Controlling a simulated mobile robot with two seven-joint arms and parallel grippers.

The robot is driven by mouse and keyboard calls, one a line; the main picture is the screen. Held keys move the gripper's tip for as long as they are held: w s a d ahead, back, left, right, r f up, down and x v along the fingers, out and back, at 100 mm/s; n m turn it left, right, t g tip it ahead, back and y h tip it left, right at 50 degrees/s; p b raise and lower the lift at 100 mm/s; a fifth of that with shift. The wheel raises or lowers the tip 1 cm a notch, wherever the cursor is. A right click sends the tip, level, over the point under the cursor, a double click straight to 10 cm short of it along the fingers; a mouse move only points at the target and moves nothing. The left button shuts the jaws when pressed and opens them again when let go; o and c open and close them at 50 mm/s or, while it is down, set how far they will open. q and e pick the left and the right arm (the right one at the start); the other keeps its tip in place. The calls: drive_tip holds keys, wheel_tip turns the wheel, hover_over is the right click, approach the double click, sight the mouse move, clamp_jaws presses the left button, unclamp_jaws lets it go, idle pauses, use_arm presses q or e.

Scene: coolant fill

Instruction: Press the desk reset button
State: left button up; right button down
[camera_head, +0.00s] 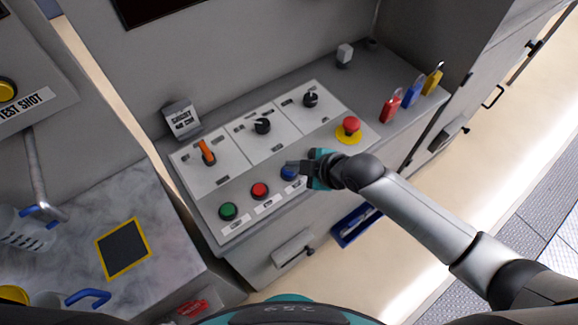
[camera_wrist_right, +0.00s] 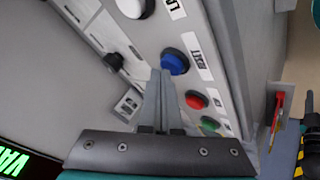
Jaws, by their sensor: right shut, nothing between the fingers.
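The blue button (camera_head: 288,174) sits in the lower row of the sloped desk panel (camera_head: 235,184), right of the red button. It also shows in the right wrist view (camera_wrist_right: 176,62), next to a label that seems to read RESET. My right gripper (camera_head: 293,166) is shut and empty, its fingertips right at the blue button and partly covering it in the head view. In the right wrist view the closed fingertips (camera_wrist_right: 161,74) appear just beside the button; I cannot tell whether they touch it. My left gripper is not in view.
A red button (camera_head: 260,190) and a green button (camera_head: 228,211) are in the same row; a white one (camera_wrist_right: 132,6) lies on the other side.

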drive_tip(key=shift+r+p, duration=0.3)
drive_tip(key=shift+r, duration=0.25)
wheel_tip(320, 180, up, 5)
drive_tip(key=p, duration=0.5)
drive_tip(key=shift+r, duration=0.1)
idle(0.6)
